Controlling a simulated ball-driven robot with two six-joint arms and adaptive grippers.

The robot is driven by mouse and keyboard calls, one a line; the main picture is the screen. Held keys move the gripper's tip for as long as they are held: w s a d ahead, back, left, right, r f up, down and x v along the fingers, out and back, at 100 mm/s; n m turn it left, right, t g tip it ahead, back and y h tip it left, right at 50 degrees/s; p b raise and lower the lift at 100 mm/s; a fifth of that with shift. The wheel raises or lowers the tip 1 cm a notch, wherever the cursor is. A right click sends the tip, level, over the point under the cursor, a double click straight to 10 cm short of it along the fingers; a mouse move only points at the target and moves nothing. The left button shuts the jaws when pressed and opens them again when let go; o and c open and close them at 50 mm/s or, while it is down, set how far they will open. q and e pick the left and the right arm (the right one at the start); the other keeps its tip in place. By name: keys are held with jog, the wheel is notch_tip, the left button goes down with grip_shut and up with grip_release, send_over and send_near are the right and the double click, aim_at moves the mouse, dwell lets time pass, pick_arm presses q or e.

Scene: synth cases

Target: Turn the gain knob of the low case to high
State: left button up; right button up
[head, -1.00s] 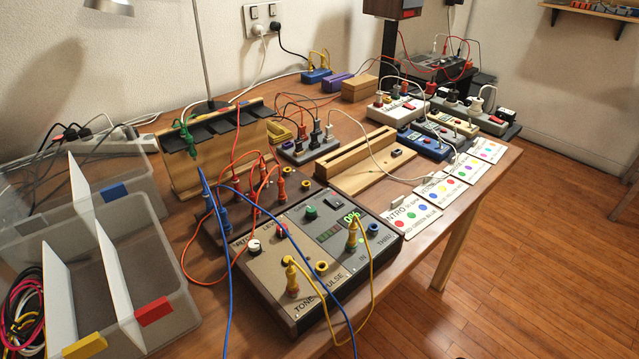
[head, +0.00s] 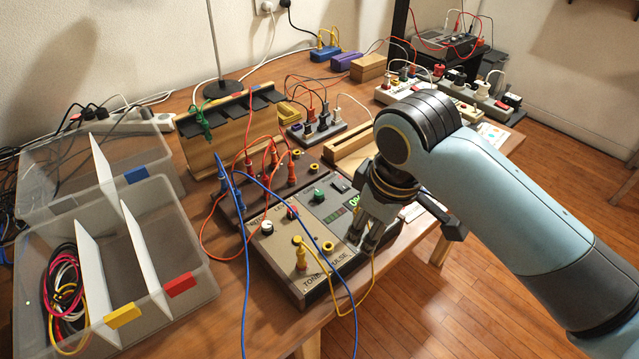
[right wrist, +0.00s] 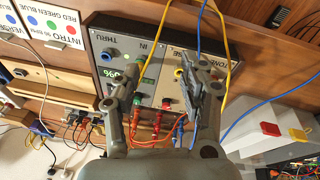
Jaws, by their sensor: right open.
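The grey-topped front case (head: 283,251) lies flat on the bench, with TONE and PULSE labels. I cannot read a gain label on any knob. My right gripper (head: 366,240) is open and empty over the case's right part, hiding some of that panel. The right wrist view shows its spread fingers (right wrist: 157,66) above the panel, with the display (right wrist: 108,88) by one finger. My left gripper is out of view.
Blue and yellow cables loop across the front case. A brown case (head: 235,203) with orange plugs stands behind it. A clear bin (head: 190,262) with dividers is at left. A wooden card rack (head: 203,153) stands behind. Floor lies beyond the bench's right edge.

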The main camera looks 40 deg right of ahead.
jog(key=w+d+r+n+g, duration=0.1)
jog(key=w+n, duration=0.2)
jog(key=w, duration=0.7)
jog(key=n+g+y, duration=0.1)
jog(key=n, duration=0.1)
send_near(320, 192)
notch_tip(320, 192, down, 9)
jog(key=shift+w+a+b, duration=0.1)
jog(key=shift+a+b, duration=0.1)
jog(key=shift+b, duration=0.3)
grip_shut()
